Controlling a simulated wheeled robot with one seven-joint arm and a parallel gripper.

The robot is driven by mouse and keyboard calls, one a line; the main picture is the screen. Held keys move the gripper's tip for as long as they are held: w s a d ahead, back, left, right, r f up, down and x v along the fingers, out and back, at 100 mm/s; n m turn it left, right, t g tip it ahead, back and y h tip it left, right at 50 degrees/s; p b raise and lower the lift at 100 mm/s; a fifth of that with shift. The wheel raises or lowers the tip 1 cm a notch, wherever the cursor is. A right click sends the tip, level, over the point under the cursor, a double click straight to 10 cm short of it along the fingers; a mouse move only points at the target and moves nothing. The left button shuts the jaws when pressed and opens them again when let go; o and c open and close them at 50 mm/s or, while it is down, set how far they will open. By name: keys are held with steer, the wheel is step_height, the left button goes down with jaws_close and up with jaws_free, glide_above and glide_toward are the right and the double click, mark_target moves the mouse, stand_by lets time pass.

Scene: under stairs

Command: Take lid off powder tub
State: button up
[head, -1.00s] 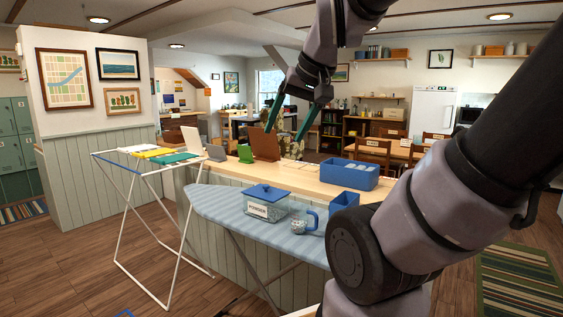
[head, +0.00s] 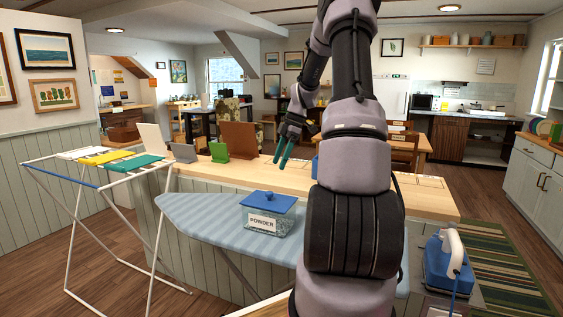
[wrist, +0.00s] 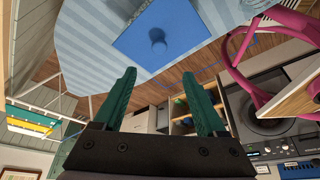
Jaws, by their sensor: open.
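The powder tub (head: 264,222) is clear with a white POWDER label and stands on the blue striped ironing board. Its flat blue lid (head: 269,201) with a round knob is on top of it. In the wrist view the lid (wrist: 159,34) shows from above, knob near its middle, beyond my fingertips. My gripper (head: 283,147) has green fingers, spread apart and empty. In the head view it hangs above the wooden counter, higher than the tub and behind it. The wrist view shows my gripper (wrist: 165,100) with a clear gap between the fingers.
The ironing board (head: 190,213) stands against the wooden counter (head: 190,174). Several upright boards stand on the counter, including a brown one (head: 239,139). A drying rack (head: 100,165) with cloths is at the left. A blue iron (head: 440,265) is at the lower right. My arm hides the board's right part.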

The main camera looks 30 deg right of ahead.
mark_target(269, 192)
steer(key=x, duration=1.1)
steer(key=shift+d+f, duration=0.3)
jaws_close()
stand_by(1.3)
